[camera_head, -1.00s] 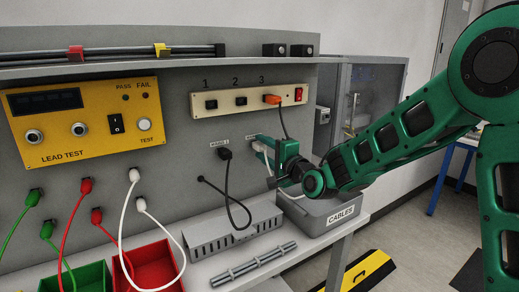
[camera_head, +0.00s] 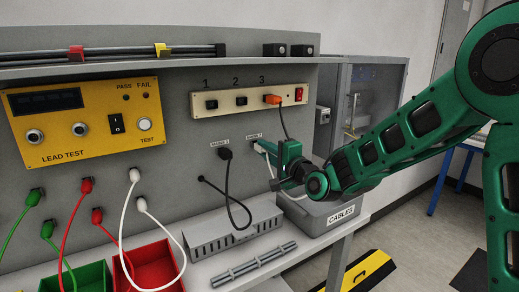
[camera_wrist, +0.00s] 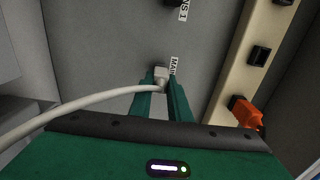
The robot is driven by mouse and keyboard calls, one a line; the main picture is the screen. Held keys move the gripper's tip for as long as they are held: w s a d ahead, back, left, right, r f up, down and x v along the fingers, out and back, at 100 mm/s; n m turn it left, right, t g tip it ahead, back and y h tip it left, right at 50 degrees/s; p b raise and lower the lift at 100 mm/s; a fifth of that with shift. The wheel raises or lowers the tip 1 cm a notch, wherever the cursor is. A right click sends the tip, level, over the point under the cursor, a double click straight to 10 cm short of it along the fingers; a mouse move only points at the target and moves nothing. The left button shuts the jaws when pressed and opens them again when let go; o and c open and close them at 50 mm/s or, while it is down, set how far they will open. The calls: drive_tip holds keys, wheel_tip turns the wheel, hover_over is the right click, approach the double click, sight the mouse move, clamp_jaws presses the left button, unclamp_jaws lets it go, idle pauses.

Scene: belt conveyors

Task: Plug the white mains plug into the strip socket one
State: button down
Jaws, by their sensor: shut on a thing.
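The white mains plug (camera_wrist: 161,77) is between my gripper's fingertips (camera_wrist: 163,82) in the wrist view, up against the grey panel beside a printed label. Its white cable (camera_wrist: 90,102) runs off to the left. In the head view my gripper (camera_head: 264,149) is at the panel's right-hand outlet; its fingers mostly hide the plug. Whether the plug is seated in that outlet cannot be told. The cream strip (camera_head: 223,105) is above on the panel. Its socket one (camera_head: 211,104), under the number 1, is empty, as is socket two (camera_head: 241,101).
An orange plug (camera_head: 271,99) sits in socket three, with a red switch (camera_head: 299,94) to its right. A black plug (camera_head: 224,153) is in the outlet left of my gripper. Below are a grey cable duct (camera_head: 232,230) and the CABLES box (camera_head: 320,212).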

drive_tip(key=v, duration=0.4)
idle(0.6)
idle(0.3)
